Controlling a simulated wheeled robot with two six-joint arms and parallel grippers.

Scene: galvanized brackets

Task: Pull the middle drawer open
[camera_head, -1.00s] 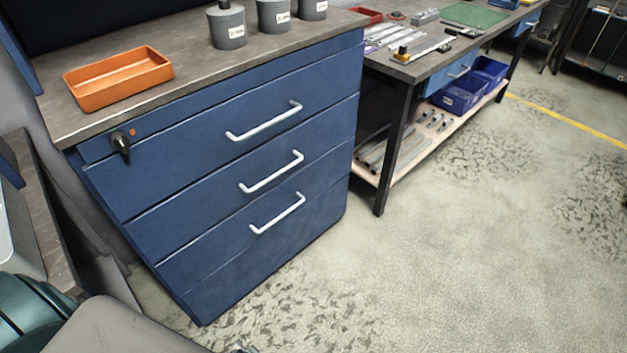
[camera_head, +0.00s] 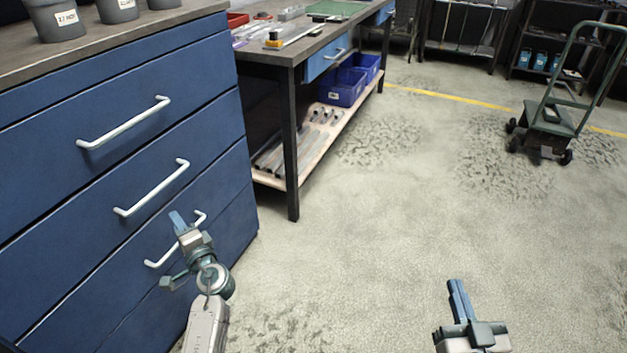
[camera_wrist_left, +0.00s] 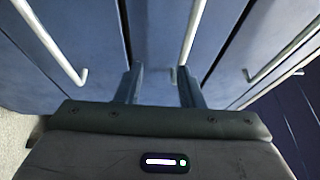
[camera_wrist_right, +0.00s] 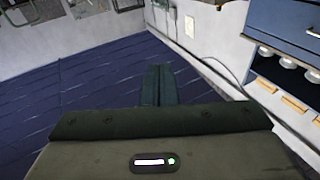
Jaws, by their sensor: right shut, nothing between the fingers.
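The blue drawer cabinet (camera_head: 215,150) stands at the left of the head view, its drawers closed. The middle drawer's white handle (camera_head: 152,190) lies between the top handle (camera_head: 123,122) and the lower handle (camera_head: 160,262). My left gripper (camera_head: 172,252) is open in front of the cabinet and overlaps the lower handle in the head view. In the left wrist view, the middle of three handles (camera_wrist_left: 190,40) shows between its spread fingers (camera_wrist_left: 160,86), closer to the right finger; contact cannot be told. My right gripper (camera_head: 458,298) is shut and empty over the floor.
Grey pots (camera_head: 52,18) stand on the cabinet top. A workbench (camera_head: 290,150) with blue bins (camera_head: 342,88) on its lower shelf stands just right of the cabinet. A green cart (camera_head: 548,125) is at the far right. The floor (camera_head: 380,220) between is clear.

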